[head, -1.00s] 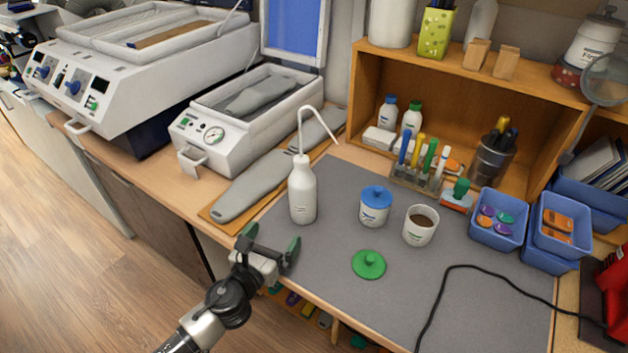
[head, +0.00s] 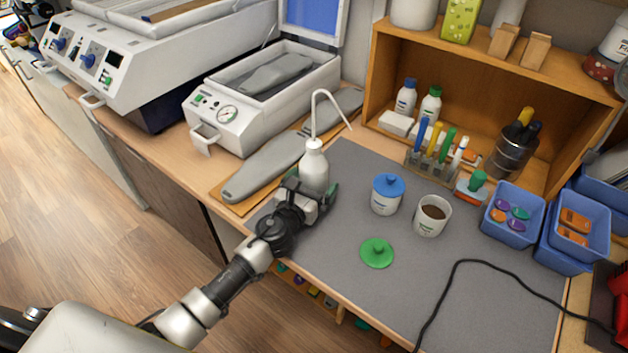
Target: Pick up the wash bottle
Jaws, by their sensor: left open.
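My right gripper is not in view.
A blue-lidded jar (head: 387,196) and an open jar with brown contents (head: 432,216) stand to the right of the bottle. A green lid (head: 377,253) lies in front. Grey insole forms (head: 265,172) lie to the left. A black cable (head: 500,263) crosses the mat (head: 400,300).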

